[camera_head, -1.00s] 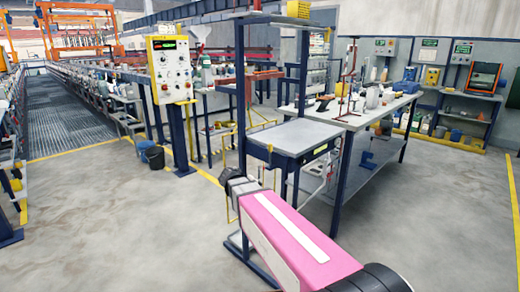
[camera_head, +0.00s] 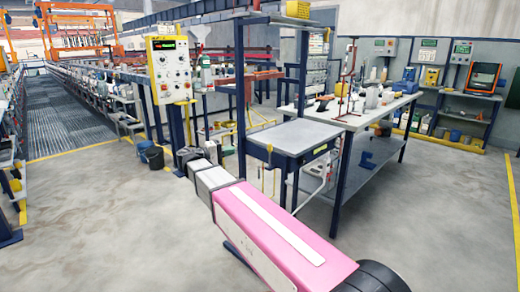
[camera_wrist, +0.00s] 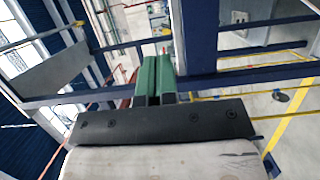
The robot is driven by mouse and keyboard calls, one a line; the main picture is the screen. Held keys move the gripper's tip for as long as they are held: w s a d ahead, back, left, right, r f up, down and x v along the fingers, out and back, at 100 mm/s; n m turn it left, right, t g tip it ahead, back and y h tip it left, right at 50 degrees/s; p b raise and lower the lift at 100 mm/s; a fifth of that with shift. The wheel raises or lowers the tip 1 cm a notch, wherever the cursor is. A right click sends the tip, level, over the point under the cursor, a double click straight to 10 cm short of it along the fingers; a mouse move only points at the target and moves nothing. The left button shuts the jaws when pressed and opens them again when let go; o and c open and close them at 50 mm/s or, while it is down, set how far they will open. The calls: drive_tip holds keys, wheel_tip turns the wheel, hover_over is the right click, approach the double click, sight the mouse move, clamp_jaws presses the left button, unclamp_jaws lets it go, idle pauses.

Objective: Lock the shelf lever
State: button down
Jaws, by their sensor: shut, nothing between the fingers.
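The shelf rack (camera_head: 297,134) is a blue-framed stand with a grey shelf board, right of my arm in the head view. Thin yellow parts (camera_head: 270,150) hang at its front, but I cannot tell which part is the lever or how it is set. My gripper (camera_head: 183,156) is small and dark in the head view, at the arm's far end, left of the rack. In the wrist view, the green fingers of my gripper (camera_wrist: 155,70) are together and empty. A blue post (camera_wrist: 195,35) stands just beyond them. I see no contact.
A cluttered workbench (camera_head: 375,110) is right of the rack. The floor in front and at left is open.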

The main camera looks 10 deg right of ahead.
drive_tip(key=shift+d, duration=0.1)
drive_tip(key=s+d+x, duration=0.1)
drive_tip(key=s+x, duration=0.1)
drive_tip(key=x, duration=1)
drive_tip(key=shift+s+d, duration=0.2)
drive_tip(key=shift+d, duration=0.05)
drive_tip(key=shift+f, duration=0.1)
drive_tip(key=shift+s+d+m, duration=0.15)
drive_tip(key=shift+s+m, duration=0.05)
drive_tip(key=shift+m, duration=0.1)
